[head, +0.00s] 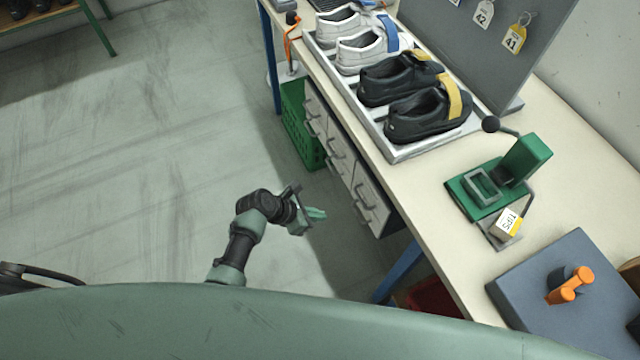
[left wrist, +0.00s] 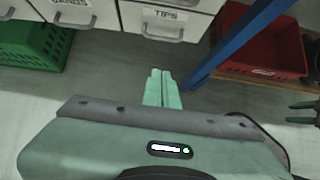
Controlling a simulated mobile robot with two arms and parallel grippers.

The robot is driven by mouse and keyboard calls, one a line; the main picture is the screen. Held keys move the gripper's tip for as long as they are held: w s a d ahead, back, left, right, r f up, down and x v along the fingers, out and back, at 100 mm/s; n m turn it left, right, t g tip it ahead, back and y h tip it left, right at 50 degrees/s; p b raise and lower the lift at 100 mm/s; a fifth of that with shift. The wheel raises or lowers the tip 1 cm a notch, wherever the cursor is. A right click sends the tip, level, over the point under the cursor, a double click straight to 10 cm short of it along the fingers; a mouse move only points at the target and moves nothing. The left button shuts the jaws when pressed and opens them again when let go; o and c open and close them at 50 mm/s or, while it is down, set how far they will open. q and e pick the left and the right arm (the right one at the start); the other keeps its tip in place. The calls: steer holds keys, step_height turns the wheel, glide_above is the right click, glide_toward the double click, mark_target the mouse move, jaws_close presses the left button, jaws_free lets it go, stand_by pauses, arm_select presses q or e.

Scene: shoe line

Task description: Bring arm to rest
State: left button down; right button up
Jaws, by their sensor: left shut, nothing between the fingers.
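My left gripper (head: 316,213) hangs over the floor in the head view, in front of the bench drawers and apart from them. In the left wrist view its two green fingers (left wrist: 162,90) lie side by side, shut, with nothing between them. My left arm comes up from the lower left over bare floor. My right gripper does not show in the head view. Green finger-like tips (left wrist: 303,112) show at the right edge of the left wrist view, but I cannot tell their state.

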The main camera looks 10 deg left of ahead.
arm_select(q)
steer(key=s+a+f+m+g+y, duration=0.1)
steer(key=s+a+f+m, duration=0.15)
steer(key=s+f, duration=0.25)
steer(key=s+a+f+m+y, duration=0.2)
steer(key=s+f+m, duration=0.2)
steer(key=s+f, duration=0.15)
steer(key=s+a+f+m+g+y, duration=0.1)
steer(key=s+a+f+m, duration=0.25)
steer(key=s+f, duration=0.2)
steer(key=s+a+f+m+y, duration=0.1)
steer(key=s+a+f+m, duration=0.1)
steer(key=s+m, duration=0.3)
steer(key=s+a+f+m+g+y, duration=0.1)
steer(key=s+a+f+m, duration=0.2)
steer(key=s+m, duration=0.3)
steer(key=s+a+f+m+b, duration=0.1)
steer(key=s+a+f+m, duration=0.2)
steer(key=s, duration=0.9)
steer(key=f+m, duration=0.1)
steer(key=m, duration=0.2)
steer(key=shift+s+y, duration=0.2)
steer(key=shift+y, duration=0.2)
steer(key=shift+w+f, duration=0.1)
